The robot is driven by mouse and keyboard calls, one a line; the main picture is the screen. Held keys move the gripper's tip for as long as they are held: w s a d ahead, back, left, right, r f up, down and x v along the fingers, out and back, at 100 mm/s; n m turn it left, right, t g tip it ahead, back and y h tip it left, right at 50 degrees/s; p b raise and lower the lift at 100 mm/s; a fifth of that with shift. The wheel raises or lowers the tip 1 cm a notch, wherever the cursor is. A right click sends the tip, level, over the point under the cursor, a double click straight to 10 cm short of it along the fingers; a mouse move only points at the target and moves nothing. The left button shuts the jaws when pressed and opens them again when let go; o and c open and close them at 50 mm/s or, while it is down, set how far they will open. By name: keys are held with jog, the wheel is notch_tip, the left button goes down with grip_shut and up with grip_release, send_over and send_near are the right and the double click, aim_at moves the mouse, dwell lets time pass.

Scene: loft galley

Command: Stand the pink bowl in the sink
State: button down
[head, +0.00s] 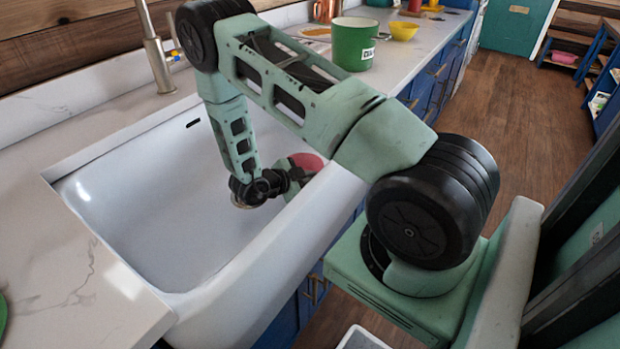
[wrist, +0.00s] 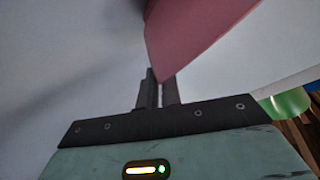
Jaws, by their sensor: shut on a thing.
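The white sink (head: 150,200) fills the middle of the head view, set into the counter. My gripper (head: 296,176) is low over the basin, near its right-hand wall. A small part of the pink bowl (head: 309,161) shows beside it, with the rest hidden behind my arm. In the wrist view, the jaws (wrist: 158,90) are shut on the rim of the pink bowl (wrist: 195,35). The bowl looks tilted, with its side rising away from the fingers. I cannot tell whether it touches the sink.
A tap (head: 157,62) stands at the sink's back edge. A green pot (head: 354,44) and a yellow bowl (head: 403,31) stand on the counter beyond the sink. The near counter (head: 75,270) left of the sink is mostly bare. The visible basin floor is clear.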

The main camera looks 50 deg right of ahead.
jog(key=c, duration=1.6)
grip_release()
jog(key=shift+f, duration=0.15)
jog(key=v, duration=1.2)
